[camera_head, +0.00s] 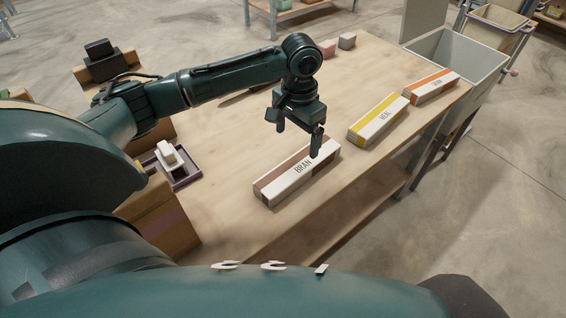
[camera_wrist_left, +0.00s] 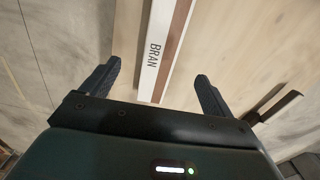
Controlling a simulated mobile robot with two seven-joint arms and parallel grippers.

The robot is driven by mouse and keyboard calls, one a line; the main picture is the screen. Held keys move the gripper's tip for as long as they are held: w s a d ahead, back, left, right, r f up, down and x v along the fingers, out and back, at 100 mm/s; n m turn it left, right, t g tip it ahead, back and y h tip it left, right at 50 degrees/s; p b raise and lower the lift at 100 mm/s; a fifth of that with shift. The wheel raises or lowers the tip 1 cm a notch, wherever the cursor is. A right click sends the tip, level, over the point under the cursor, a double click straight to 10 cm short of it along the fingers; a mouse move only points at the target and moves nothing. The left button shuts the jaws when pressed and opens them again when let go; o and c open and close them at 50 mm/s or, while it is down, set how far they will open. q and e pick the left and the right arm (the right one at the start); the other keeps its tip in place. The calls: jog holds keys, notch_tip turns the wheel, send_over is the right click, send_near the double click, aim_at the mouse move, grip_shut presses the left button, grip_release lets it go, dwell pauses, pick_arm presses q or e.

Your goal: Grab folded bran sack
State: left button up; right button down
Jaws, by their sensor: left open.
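The folded bran sack (camera_head: 290,180) is a long, narrow white and brown block marked BRAN, lying flat on the wooden table (camera_head: 235,215) near its front edge. In the left wrist view the sack (camera_wrist_left: 163,45) runs up the picture between my fingers. My left gripper (camera_head: 298,142) is open and empty, above the far end of the sack. Its two fingers also show in the left wrist view (camera_wrist_left: 155,85), one to each side of the sack, and neither appears to touch it. My right gripper does not show.
A yellow-and-white MEAL block (camera_head: 378,118) and an orange-and-white block (camera_head: 431,86) lie farther right on the table. A grey open bin (camera_head: 455,55) stands at its right end. A purple tray (camera_head: 185,180) with a white object is at the left. Small pink and grey blocks sit at the back.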

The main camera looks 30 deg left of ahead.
aim_at(292, 168)
pick_arm(q)
notch_tip(292, 168, down, 8)
jog(key=shift+a+r, duration=0.1)
jog(key=shift+a, duration=0.05)
jog(key=shift+s+a+f+p, duration=0.1)
jog(key=shift+f+p, duration=0.05)
jog(key=shift+f, duration=1.25)
jog(key=shift+s+a+f+p, duration=0.1)
jog(key=shift+f+p, duration=0.05)
jog(key=shift+f, duration=1.2)
jog(key=shift+c, duration=0.5)
jog(key=shift+r, duration=0.1)
jog(key=c, duration=1)
